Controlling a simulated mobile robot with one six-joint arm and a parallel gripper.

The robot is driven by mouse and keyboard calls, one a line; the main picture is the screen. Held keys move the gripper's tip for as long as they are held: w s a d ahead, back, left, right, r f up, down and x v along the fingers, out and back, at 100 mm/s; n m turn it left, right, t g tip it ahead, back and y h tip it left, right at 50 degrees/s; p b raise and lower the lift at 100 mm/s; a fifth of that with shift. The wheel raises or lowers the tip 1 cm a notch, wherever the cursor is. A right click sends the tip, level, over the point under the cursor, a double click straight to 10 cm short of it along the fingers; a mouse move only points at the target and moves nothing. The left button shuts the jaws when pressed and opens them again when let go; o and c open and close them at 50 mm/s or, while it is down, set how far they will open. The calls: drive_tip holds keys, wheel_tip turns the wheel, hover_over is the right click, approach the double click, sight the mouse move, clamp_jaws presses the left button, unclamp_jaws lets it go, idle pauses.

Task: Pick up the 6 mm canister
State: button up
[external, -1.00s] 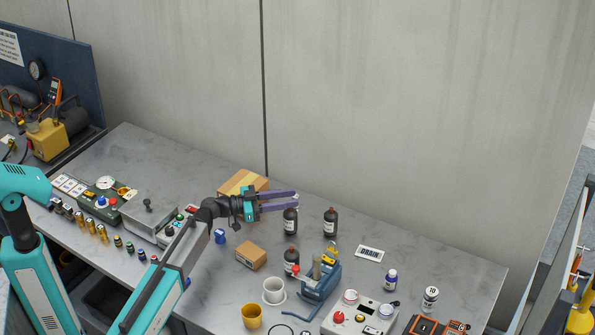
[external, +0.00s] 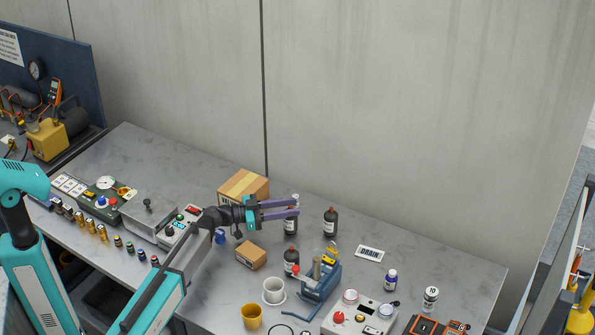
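My gripper (external: 297,208) reaches to the right over the back of the bench, its two purple fingers apart and nothing clearly held. A dark bottle with a pale label (external: 290,229) shows just below the fingertips, its upper part hidden by them. A small pale top (external: 295,197) shows just above the upper finger; what it belongs to is mostly hidden. A white canister marked 10 (external: 430,298) stands at the right front. I cannot read a 6 mm marking on anything, so I cannot tell which is the 6 mm canister.
More dark bottles (external: 330,222) stand nearby. Cardboard boxes (external: 251,256) are beside and below the gripper. The back right bench surface is mostly clear.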

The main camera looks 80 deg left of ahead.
drive_tip(key=shift+w+d+r+p, duration=0.1)
drive_tip(key=shift+w+p, duration=0.2)
drive_tip(key=shift+w, duration=0.9)
drive_tip(key=shift+w+d+p, duration=0.1)
drive_tip(key=shift+w+p, duration=0.15)
drive_tip(key=shift+w, duration=0.9)
clamp_jaws()
